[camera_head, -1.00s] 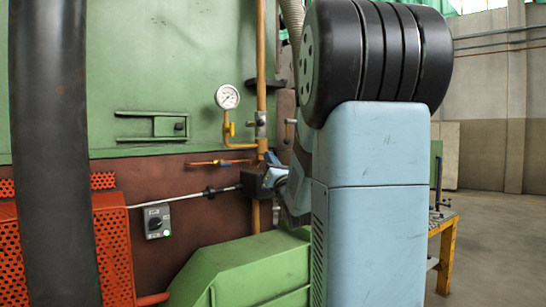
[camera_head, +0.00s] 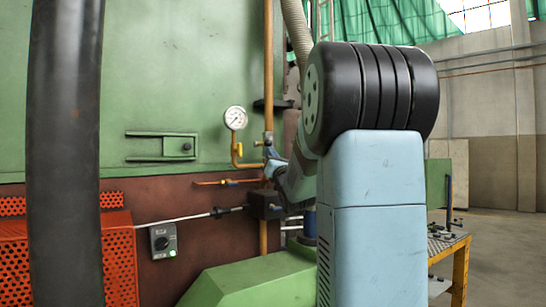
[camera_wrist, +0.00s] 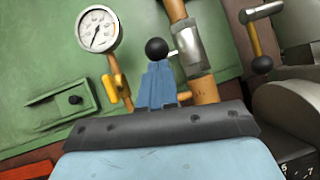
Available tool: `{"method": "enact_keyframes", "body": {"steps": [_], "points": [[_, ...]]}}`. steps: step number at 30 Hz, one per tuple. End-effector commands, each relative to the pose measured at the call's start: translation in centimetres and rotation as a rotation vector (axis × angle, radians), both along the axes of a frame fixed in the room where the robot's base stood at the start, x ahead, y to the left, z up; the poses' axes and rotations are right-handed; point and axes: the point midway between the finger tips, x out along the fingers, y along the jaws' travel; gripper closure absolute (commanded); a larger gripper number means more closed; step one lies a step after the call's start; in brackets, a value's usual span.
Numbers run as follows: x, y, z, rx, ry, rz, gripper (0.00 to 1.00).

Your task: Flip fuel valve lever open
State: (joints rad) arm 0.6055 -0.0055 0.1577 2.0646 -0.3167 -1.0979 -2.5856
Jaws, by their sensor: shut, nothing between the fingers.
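The fuel valve is a grey metal body (camera_wrist: 187,46) on the upright copper pipe. Its lever is a short light stem ending in a black ball knob (camera_wrist: 157,48), which points left from the body in the wrist view. The valve also shows small in the head view (camera_head: 268,139). My gripper (camera_wrist: 157,70) has its blue fingers together and empty. In the wrist view the fingertips are just below the knob and overlap its lower edge; I cannot tell whether they touch. In the head view my gripper (camera_head: 271,156) is just below the valve.
A pressure gauge (camera_wrist: 98,28) is left of the valve. A second ball-ended lever (camera_wrist: 262,64) stands at the right. A black box (camera_head: 265,204) on a rod is below my gripper. A green housing (camera_head: 250,280) lies lower, and a yellow-legged bench (camera_head: 460,265) stands at right.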

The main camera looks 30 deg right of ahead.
Motion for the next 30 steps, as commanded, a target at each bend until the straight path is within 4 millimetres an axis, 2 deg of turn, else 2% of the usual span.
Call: {"method": "enact_keyframes", "body": {"steps": [3, 4, 12, 30], "points": [[0.0, 0.0, 0.0, 0.0, 0.0, 0.0, 1.0], [-0.5, 0.7, 0.1, 0.002, 0.0, -0.014, 1.0], [-0.4, -0.3, 0.5, -0.002, 0.027, -0.006, 1.0], [-0.9, -0.3, 2.1, -0.007, 0.117, -0.004, 1.0]]}}
